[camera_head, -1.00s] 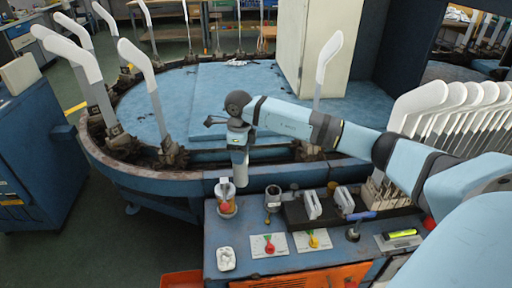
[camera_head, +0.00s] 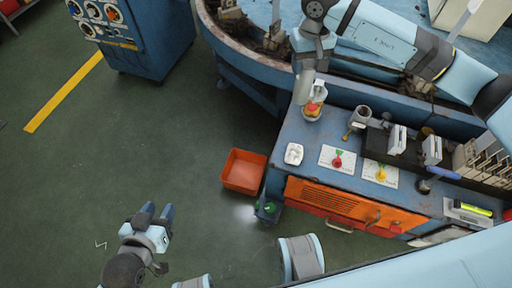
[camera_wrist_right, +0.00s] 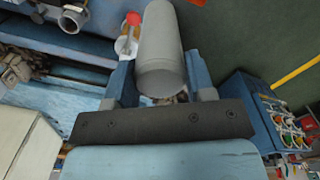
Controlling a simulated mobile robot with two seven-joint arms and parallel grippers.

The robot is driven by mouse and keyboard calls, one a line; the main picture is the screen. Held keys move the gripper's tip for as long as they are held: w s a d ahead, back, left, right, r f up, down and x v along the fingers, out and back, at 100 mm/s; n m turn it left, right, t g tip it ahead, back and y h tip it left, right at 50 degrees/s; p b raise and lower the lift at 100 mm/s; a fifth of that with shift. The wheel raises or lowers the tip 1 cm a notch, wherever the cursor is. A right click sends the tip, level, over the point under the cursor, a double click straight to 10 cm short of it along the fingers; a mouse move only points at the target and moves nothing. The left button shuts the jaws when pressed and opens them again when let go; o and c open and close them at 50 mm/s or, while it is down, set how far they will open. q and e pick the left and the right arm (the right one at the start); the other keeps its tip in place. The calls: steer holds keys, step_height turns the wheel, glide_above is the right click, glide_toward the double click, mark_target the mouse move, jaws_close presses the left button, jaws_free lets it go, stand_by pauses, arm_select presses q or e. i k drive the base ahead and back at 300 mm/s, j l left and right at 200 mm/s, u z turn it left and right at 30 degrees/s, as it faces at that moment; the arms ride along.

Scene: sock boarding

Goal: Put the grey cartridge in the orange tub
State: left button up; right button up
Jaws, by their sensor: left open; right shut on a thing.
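The grey cartridge (camera_head: 304,87) hangs upright from my right gripper (camera_head: 309,68), above the back left of the blue bench. In the right wrist view the cartridge (camera_wrist_right: 162,50) is a plain grey cylinder between the two fingers of the right gripper (camera_wrist_right: 160,82), which is shut on it. The orange tub (camera_head: 244,171) stands on the green floor left of the bench; its visible inside looks empty. It is well apart from the cartridge, nearer the front. My left gripper (camera_head: 156,213) is open and empty over the floor, at the lower left.
The blue bench (camera_head: 312,140) carries a red-topped button (camera_head: 313,108) close to the cartridge, a metal cup (camera_head: 360,117), a white lump (camera_head: 293,154) and two cards with knobs. A small dark bin (camera_head: 268,210) stands beside the tub. The floor left of the tub is clear.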

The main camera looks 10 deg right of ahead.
mark_target(245, 176)
steer(key=k+l+z, duration=0.1)
steer(key=k+z, duration=0.15)
steer(key=k, duration=0.35)
steer(key=i+j+z, duration=0.1)
steer(key=z, duration=0.85)
steer(key=i+j, duration=0.1)
steer(key=j, duration=0.35)
steer(key=i+j, duration=0.15)
steer(key=j, duration=0.3)
steer(key=i+j, duration=0.1)
steer(key=j, duration=0.35)
steer(key=i+j, duration=0.15)
steer(key=j, duration=0.3)
steer(key=i+j, duration=0.1)
steer(key=j, duration=0.35)
steer(key=i+j, duration=0.15)
steer(key=j, duration=0.25)
steer(key=i+j, duration=0.1)
steer(key=j, duration=0.35)
steer(key=i+j, duration=0.15)
steer(key=j, duration=0.3)
